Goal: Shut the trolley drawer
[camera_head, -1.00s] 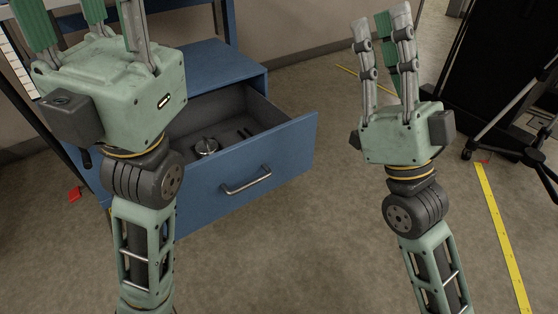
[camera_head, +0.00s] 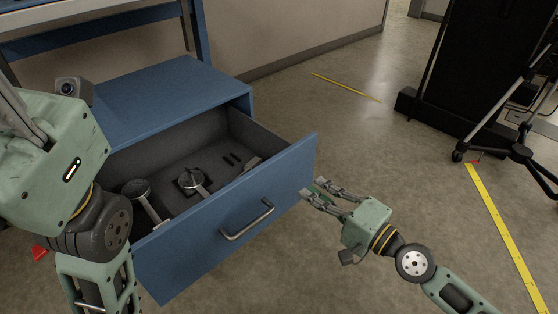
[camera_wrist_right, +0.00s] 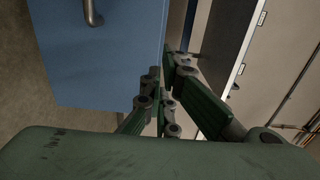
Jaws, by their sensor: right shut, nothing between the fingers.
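The blue trolley drawer (camera_head: 180,244) stands pulled open in the head view, with a metal bar handle (camera_head: 247,220) on its front. Its grey inside holds a few metal parts (camera_head: 192,180). My right gripper (camera_head: 312,193) is shut and empty, with its fingertips close by the right end of the drawer front. I cannot tell whether they touch it. In the right wrist view the blue front (camera_wrist_right: 110,55) and part of the handle (camera_wrist_right: 92,12) show left of the fingers (camera_wrist_right: 165,75). My left gripper (camera_head: 40,140) is at the left edge, its fingertips out of frame.
The blue trolley cabinet (camera_head: 165,92) stands behind the drawer. A black stand (camera_head: 475,75) and a tripod (camera_head: 505,140) are at the right. Yellow tape (camera_head: 505,235) marks the floor. The floor before the drawer is clear.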

